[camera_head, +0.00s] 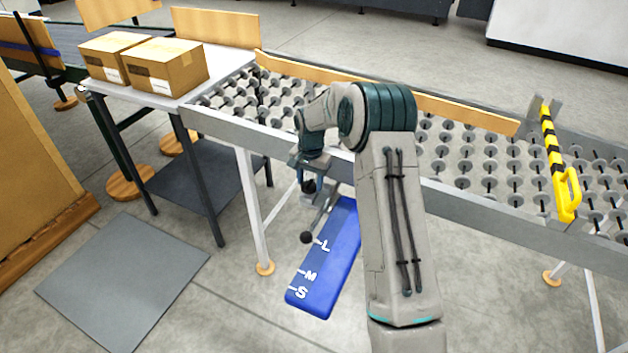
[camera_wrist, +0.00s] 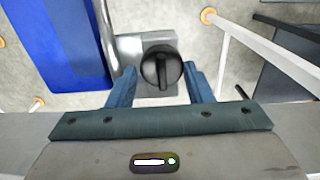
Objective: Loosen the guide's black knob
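The guide's round black knob (camera_wrist: 161,67) with a raised grip bar sits on a grey metal bracket (camera_wrist: 128,48) in the wrist view. My gripper (camera_wrist: 161,76) is open, with one blue finger on each side of the knob. A narrow gap shows between the knob and each finger, and whether the fingertips reach down past its rim is unclear. In the head view my gripper (camera_head: 309,178) hangs at the conveyor's near side, and the knob (camera_head: 308,187) shows small and dark beneath it. A blue size board (camera_head: 338,250) marked L, M and S hangs below, with a black ball-ended lever (camera_head: 306,238) beside it.
A roller conveyor (camera_head: 450,150) with a grey side rail and wooden guide board (camera_head: 460,110) runs behind my arm. A yellow-black striped bar (camera_head: 555,160) crosses it at right. Two cartons (camera_head: 165,66) stand on a table at left. A grey floor mat (camera_head: 125,275) lies at front left.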

